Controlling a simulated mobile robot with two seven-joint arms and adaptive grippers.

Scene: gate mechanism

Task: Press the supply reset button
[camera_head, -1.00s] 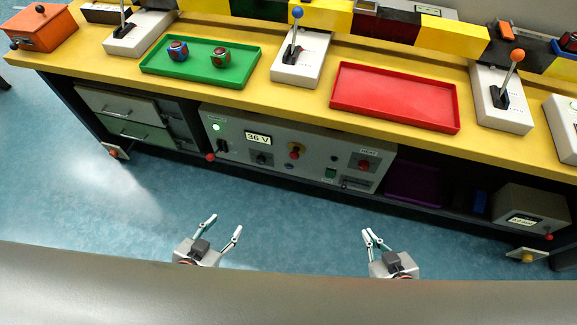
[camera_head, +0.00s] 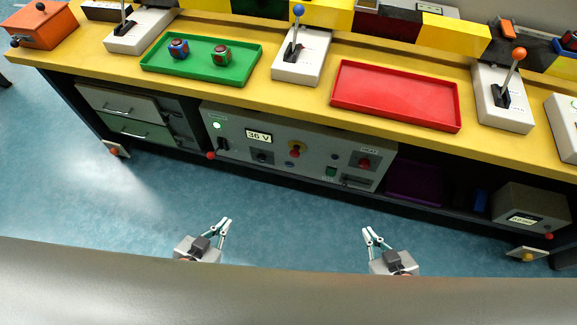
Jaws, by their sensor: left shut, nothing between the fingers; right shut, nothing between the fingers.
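A grey power supply panel (camera_head: 230,151) sits under the yellow bench and shows "36 V" on its display (camera_head: 258,136). The lettering is too small to tell which one is the supply reset button. My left gripper (camera_head: 226,222) is shut and empty, in front of and below the panel. My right gripper (camera_head: 369,231) is shut and empty, further right. Both are apart from the panel.
The yellow bench top (camera_head: 300,103) overhangs the panel. On it stand a green tray (camera_head: 200,76) with two small cubes, a red tray (camera_head: 395,97), and several lever boxes. A drawer unit (camera_head: 128,118) is left of the panel. The blue floor before the bench is clear.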

